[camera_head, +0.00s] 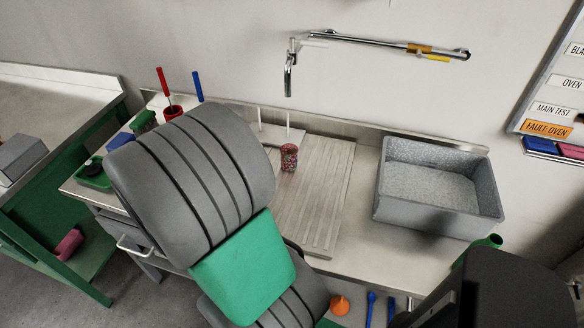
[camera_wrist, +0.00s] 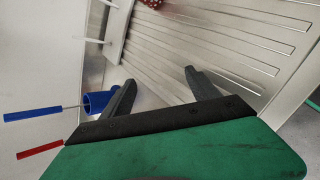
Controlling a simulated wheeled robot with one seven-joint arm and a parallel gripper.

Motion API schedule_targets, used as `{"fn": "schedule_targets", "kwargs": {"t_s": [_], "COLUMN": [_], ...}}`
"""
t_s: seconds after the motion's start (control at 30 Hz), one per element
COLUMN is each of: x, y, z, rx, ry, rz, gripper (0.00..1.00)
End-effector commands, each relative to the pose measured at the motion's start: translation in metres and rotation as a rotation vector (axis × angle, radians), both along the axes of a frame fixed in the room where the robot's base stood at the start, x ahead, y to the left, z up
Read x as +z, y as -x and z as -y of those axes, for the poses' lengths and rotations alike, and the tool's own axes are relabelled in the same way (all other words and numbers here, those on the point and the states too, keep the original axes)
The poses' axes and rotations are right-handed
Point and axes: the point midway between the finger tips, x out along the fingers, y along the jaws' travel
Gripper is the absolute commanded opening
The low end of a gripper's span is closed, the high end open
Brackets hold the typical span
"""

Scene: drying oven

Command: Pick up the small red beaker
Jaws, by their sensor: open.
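A small red, speckled beaker (camera_head: 289,160) stands upright on the ribbed draining board (camera_head: 325,190) in the head view. In the wrist view only the lower part of a red speckled thing, apparently this beaker (camera_wrist: 152,3), shows at the top edge. My gripper (camera_wrist: 159,76) is open and empty, its two dark fingers spread over the draining board, with the beaker apart from and beyond the fingertips. In the head view my arm hides my gripper.
A grey basin (camera_head: 440,190) stands right of the board. A red cup (camera_head: 172,112) with a red-handled tool is at the back left. A wall tap (camera_head: 289,75) hangs above the board.

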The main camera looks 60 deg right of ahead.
Motion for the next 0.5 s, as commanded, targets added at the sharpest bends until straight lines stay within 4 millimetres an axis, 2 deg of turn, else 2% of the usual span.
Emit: {"fn": "schedule_targets", "kwargs": {"t_s": [0.03,0.1,0.13,0.2,0.3,0.5], "x": [-0.021,-0.023,-0.023,-0.020,-0.017,-0.025], "y": [0.024,0.050,0.059,0.074,0.084,0.094], "z": [0.038,0.077,0.088,0.105,0.117,0.141], "rx": [0.048,0.126,0.152,0.195,0.227,0.232], "ry": [0.096,0.203,0.233,0.278,0.303,0.308], "rz": [-0.178,-0.421,-0.508,-0.661,-0.774,-0.801], "gripper": [0.70,0.70,0.70,0.70,0.70,0.70]}}
